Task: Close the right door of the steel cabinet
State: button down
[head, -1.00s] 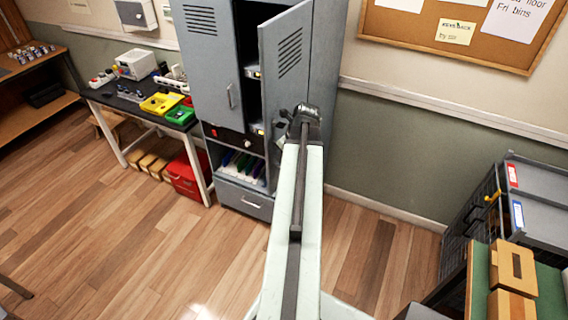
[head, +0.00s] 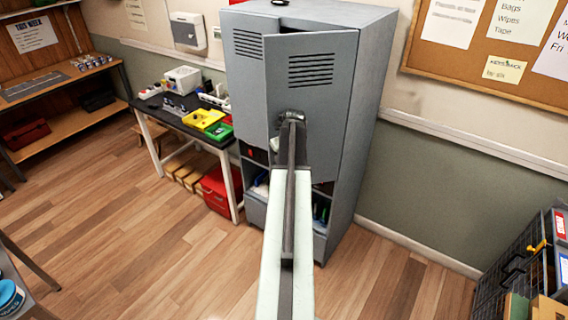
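The grey steel cabinet (head: 362,110) stands against the wall in the middle of the head view. Its right door (head: 325,95) has a vent grille and stands partly open, its free left edge out in front of the left door. The left door (head: 249,85) looks shut and is partly covered by the right one. My gripper (head: 291,117) is at the front of the right door, near its free edge, and seems to touch or nearly touch it. Its fingers are too small and dark to read. My arm hides the cabinet's lower middle.
A black-topped bench (head: 172,118) with yellow and green trays stands left of the cabinet. A red box (head: 216,190) sits on the floor beneath it. A wire crate (head: 515,265) is at the right. The wooden floor (head: 150,260) in front is clear.

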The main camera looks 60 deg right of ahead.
jog(key=shift+w, duration=0.4)
jog(key=c, duration=1.5)
grip_release()
jog(key=shift+f, duration=0.1)
jog(key=shift+d, duration=0.1)
jog(key=p+v, duration=0.7)
jog(key=v, duration=0.1)
